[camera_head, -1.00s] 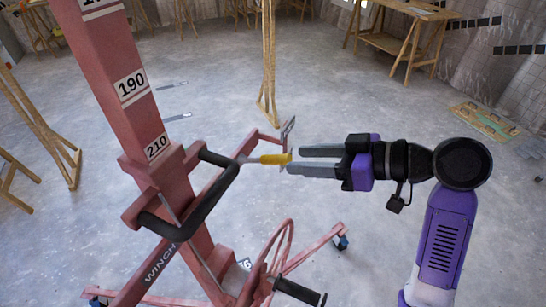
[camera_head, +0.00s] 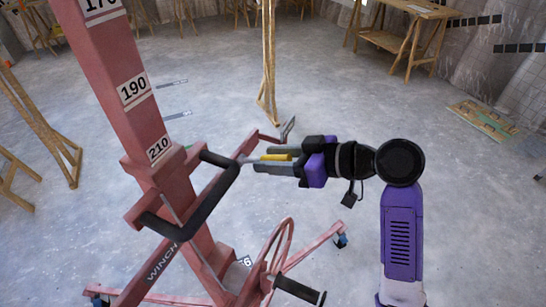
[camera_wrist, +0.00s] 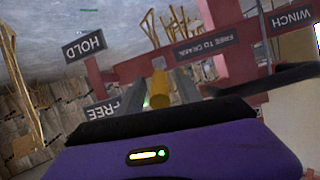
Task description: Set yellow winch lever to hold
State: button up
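The yellow winch lever (camera_head: 276,157) juts to the right from the red panel lift (camera_head: 178,190) on a thin grey rod. In the wrist view the yellow grip (camera_wrist: 160,89) lies between my two fingers. My gripper (camera_head: 262,160) is open around it, one finger on either side, with a gap still visible; I cannot tell whether either finger touches. The wrist view shows a HOLD label (camera_wrist: 84,46) at upper left, a FREE label (camera_wrist: 103,112) below it, and a FREE TO CRANK label (camera_wrist: 205,43) behind the lever.
Black handlebars (camera_head: 197,208) stand left of my gripper. A red wheel (camera_head: 280,245) with a black crank handle (camera_head: 299,291) is below. A wooden post (camera_head: 267,65) stands behind, and a workbench (camera_head: 405,30) is at the back right. The floor on the right is open.

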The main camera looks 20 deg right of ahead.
grip_shut()
dwell(1.2)
